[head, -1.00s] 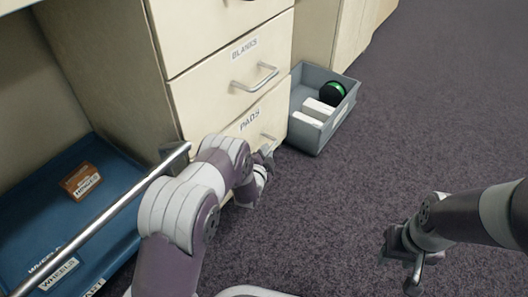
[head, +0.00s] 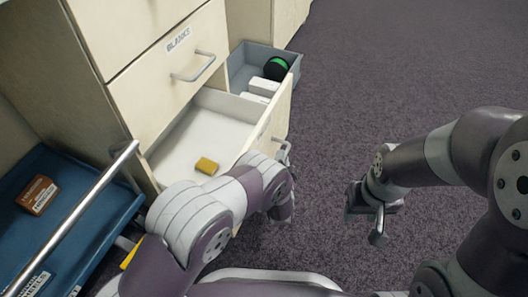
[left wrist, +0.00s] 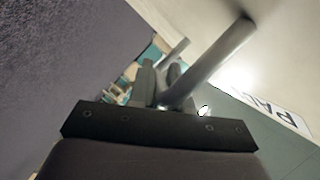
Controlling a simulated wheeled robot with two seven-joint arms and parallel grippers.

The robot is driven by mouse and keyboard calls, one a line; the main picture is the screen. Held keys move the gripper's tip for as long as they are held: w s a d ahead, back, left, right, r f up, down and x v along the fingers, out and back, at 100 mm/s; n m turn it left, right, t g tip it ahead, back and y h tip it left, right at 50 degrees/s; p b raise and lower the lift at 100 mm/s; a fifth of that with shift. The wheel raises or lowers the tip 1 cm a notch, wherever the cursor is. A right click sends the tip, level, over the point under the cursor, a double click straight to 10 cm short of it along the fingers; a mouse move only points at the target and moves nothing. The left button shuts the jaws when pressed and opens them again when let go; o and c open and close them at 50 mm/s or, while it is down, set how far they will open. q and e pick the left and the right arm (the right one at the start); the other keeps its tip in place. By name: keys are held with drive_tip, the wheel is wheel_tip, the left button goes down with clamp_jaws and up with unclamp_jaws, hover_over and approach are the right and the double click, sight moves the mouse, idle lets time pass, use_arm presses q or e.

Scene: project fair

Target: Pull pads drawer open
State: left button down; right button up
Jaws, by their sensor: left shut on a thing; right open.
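The pads drawer (head: 216,128) stands pulled out below the closed blanks drawer (head: 165,75), its pale inside showing. A small yellow block (head: 206,166) lies on its floor. My left gripper (head: 284,158) is at the front of the pads drawer, shut on its handle; my forearm hides part of the drawer front. In the left wrist view the metal handle (left wrist: 212,62) runs into the fingers (left wrist: 162,82), beside a partly visible label (left wrist: 277,107). My right gripper (head: 368,222) is open and empty above the carpet.
A grey bin (head: 245,68) with white boxes (head: 262,88) and a black-green round item (head: 276,68) stands behind the open drawer. A blue tray (head: 85,215) with a brown box (head: 37,194) is at left. Carpet (head: 420,60) at right is clear.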

use_arm(q)
drive_tip(key=shift+s+d, duration=0.25)
drive_tip(key=shift+d, duration=0.45)
drive_tip(key=shift+s+d, duration=0.3)
drive_tip(key=shift+d, duration=0.4)
drive_tip(key=shift+s+d, duration=0.25)
drive_tip(key=shift+d, duration=0.45)
drive_tip(key=c, duration=1.1)
unclamp_jaws()
drive_tip(key=shift+c, duration=0.2)
drive_tip(key=p+v, duration=0.7)
drive_tip(key=v, duration=0.5)
drive_tip(key=shift+s, duration=0.35)
drive_tip(key=shift+a, duration=0.1)
